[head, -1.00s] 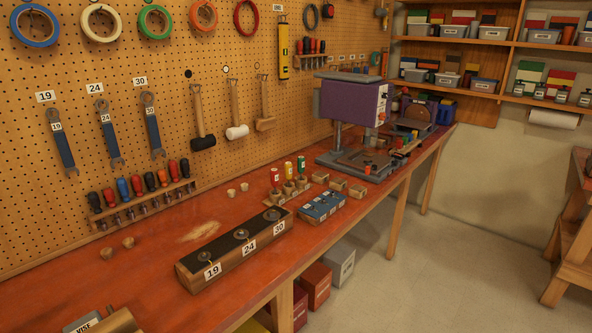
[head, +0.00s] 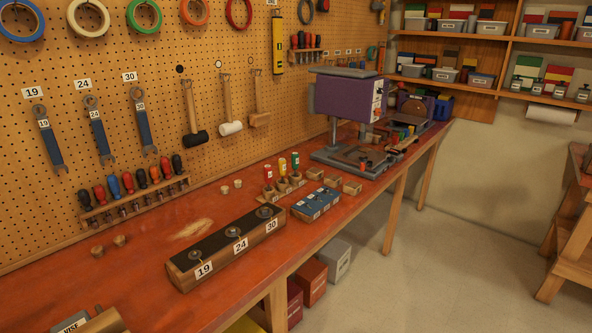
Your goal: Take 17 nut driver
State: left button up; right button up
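Three small upright drivers stand in a wooden holder (head: 287,188) at mid-bench in the head view. Each handle carries a pale label whose number is too small to read, so I cannot tell which is 17. Neither of my grippers is in view.
A long block marked 19, 24, 30 (head: 186,275) and a blue labelled block (head: 316,205) lie in front of the holder. Small wooden blocks (head: 333,180) sit right of it. A purple machine (head: 345,101) stands beyond.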

aim_at(295, 157)
jog(key=i+l, duration=0.15)
jog(key=l, duration=0.15)
jog(key=i+l+u, duration=0.1)
jog(key=l, duration=0.25)
jog(key=i+l+u, duration=0.1)
jog(key=i+l, duration=0.25)
jog(key=l, duration=0.3)
jog(key=i+l+u, duration=0.1)
jog(key=l, duration=0.25)
jog(key=i+l, duration=0.2)
jog(key=l, duration=0.15)
jog(key=u, duration=0.05)
